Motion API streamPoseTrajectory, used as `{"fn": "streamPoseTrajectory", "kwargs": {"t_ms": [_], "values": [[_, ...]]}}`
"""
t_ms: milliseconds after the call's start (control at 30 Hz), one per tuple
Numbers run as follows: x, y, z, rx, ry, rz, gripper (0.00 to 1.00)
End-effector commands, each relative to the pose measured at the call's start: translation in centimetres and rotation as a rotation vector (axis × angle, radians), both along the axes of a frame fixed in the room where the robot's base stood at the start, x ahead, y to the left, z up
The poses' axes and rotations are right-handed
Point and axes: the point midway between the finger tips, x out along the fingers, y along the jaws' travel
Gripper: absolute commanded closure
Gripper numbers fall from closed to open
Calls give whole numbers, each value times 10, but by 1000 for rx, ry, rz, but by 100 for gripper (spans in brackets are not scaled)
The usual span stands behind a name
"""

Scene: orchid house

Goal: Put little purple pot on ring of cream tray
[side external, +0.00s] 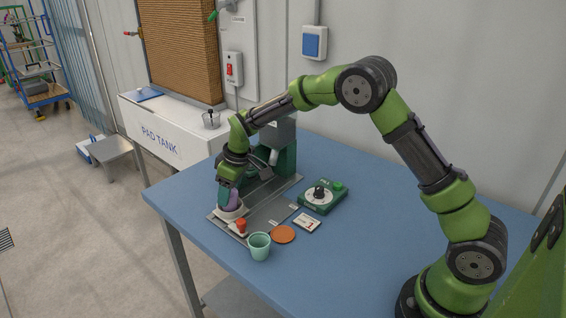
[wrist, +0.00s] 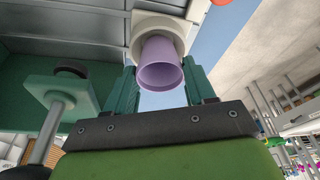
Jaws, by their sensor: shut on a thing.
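The little purple pot (side external: 233,197) is between the fingers of my gripper (side external: 230,199), which is shut on it. In the wrist view the pot (wrist: 160,62) shows its open rim toward the camera, between the two green fingers (wrist: 162,88). The cream tray (side external: 230,213) lies directly below the pot on the grey base plate. Its cream edge also shows behind the pot in the wrist view (wrist: 148,22). The pot's far end overlaps the tray there. I cannot tell whether it touches the tray, and the ring is hidden.
A red-topped piece (side external: 241,226), a mint cup (side external: 260,247), an orange disc (side external: 283,234) and a white card (side external: 307,222) are near the front. A green dial device (side external: 323,196) stands to the right. A green machine (side external: 286,158) rises behind my gripper. The table's right side is clear.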

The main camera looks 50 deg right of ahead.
Motion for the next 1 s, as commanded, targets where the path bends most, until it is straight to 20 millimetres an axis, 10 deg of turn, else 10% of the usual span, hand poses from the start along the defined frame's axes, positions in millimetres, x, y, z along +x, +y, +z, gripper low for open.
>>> {"fn": "streamPoseTrajectory", "kwargs": {"t_ms": [433,467,600,1000], "values": [[0,0,-13,0,-1,0,75],[0,0,-12,-1,-1,0,43],[0,0,-12,0,-1,-1,21],[-1,0,-4,0,-2,0,20]]}}
